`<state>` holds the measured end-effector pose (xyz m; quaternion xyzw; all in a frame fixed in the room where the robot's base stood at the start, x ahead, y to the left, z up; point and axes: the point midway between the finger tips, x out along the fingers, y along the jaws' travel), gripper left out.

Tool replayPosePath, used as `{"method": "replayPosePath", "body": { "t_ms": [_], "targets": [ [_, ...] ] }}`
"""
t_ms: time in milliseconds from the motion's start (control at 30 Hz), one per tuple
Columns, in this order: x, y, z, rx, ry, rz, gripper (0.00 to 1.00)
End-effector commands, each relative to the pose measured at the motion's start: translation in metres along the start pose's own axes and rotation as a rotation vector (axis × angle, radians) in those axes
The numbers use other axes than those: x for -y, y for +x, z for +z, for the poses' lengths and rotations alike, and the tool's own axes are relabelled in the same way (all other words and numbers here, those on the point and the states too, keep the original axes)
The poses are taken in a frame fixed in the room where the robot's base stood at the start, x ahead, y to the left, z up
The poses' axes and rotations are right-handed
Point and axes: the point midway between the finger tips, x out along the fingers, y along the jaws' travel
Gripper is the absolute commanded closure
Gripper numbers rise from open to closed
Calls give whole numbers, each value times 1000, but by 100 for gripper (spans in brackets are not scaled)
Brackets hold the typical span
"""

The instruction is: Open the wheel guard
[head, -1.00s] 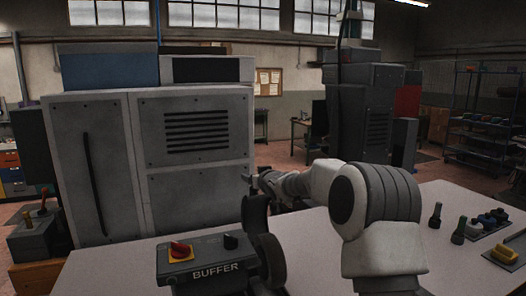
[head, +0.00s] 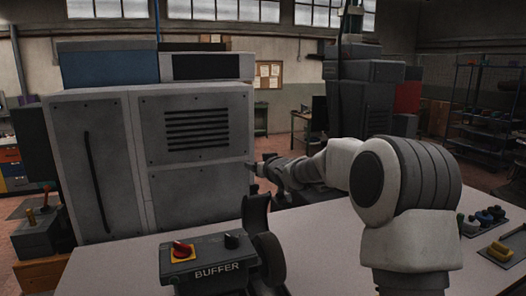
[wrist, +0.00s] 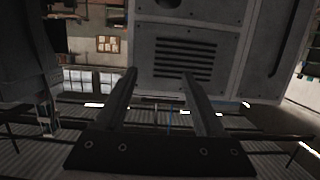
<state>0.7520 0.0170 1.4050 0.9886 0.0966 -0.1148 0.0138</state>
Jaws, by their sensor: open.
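The buffer (head: 208,262) stands at the front of the table in the head view, its name on its front. A dark curved piece that looks like the wheel guard (head: 256,213) rises upright at its right end, above the dark round wheel (head: 270,258). My gripper (head: 256,167) is just above and behind the guard's top in the picture; I cannot tell the depth between them. In the wrist view my gripper (wrist: 158,78) has its two fingers apart with nothing between them. The guard and wheel do not show there.
A red knob (head: 181,249) on a yellow plate and a black knob (head: 231,241) sit on the buffer. A large grey cabinet (head: 95,165) stands behind the table. A yellow-topped item (head: 498,253) lies at the right. The table's middle (head: 325,240) is clear.

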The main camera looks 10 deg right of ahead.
Motion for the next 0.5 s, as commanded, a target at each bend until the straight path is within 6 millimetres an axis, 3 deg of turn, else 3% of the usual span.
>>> {"method": "replayPosePath", "body": {
  "t_ms": [500],
  "targets": [
    [-1,-28,-24,-1,1,1,29]
  ]
}}
